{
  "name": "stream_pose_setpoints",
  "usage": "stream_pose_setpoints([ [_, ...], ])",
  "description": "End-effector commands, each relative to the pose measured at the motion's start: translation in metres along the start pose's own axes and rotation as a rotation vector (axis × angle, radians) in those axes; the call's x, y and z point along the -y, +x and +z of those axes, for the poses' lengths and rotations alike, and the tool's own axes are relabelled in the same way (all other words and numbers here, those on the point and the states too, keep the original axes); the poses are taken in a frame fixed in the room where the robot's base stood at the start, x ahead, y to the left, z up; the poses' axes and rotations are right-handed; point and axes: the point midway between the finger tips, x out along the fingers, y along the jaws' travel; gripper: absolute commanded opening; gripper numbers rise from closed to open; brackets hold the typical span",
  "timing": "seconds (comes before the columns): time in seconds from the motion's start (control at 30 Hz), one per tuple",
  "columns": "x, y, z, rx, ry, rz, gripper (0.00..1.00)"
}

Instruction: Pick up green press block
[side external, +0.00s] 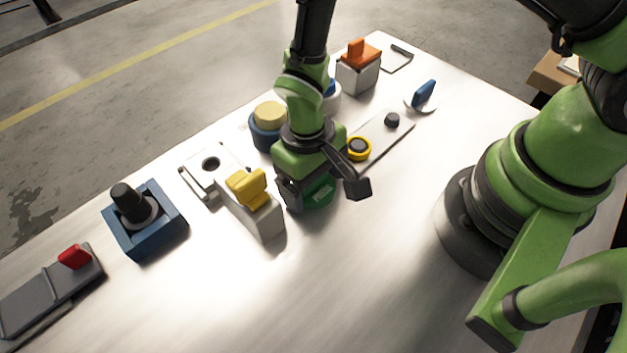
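The green press block (319,192) sits on the metal table right under my gripper, and only its rounded, dark green lower part with a small pale label shows. My gripper (325,197) points down over it with its dark fingers spread, one to the left of the block and one to the right. A gap shows between the block and the right finger. The left finger is close to the block, and I cannot tell whether it touches. The gripper body hides the block's top.
A grey block with a yellow handle (247,188) stands close to the left of my gripper. A blue-and-tan round part (268,122) and a plate with a yellow-ringed button (359,149) are behind. A blue base with a black knob (145,220) is farther left. The table front is clear.

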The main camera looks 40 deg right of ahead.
Motion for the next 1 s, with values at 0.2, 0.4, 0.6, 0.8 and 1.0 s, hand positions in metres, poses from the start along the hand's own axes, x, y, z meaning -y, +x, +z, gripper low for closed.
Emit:
stream_pose_setpoints([
  [0.2,0.0,0.0,0.0,0.0,0.0,0.0,0.46],
  [0.4,0.0,-0.001,0.0,0.0,0.0,0.0,0.46],
  [0.6,0.001,-0.013,0.001,-0.002,0.0,-0.002,0.46],
  [0.8,0.001,-0.047,0.005,-0.005,0.0,-0.004,0.46],
  [1.0,0.0,-0.083,0.009,-0.005,0.0,-0.002,0.46],
])
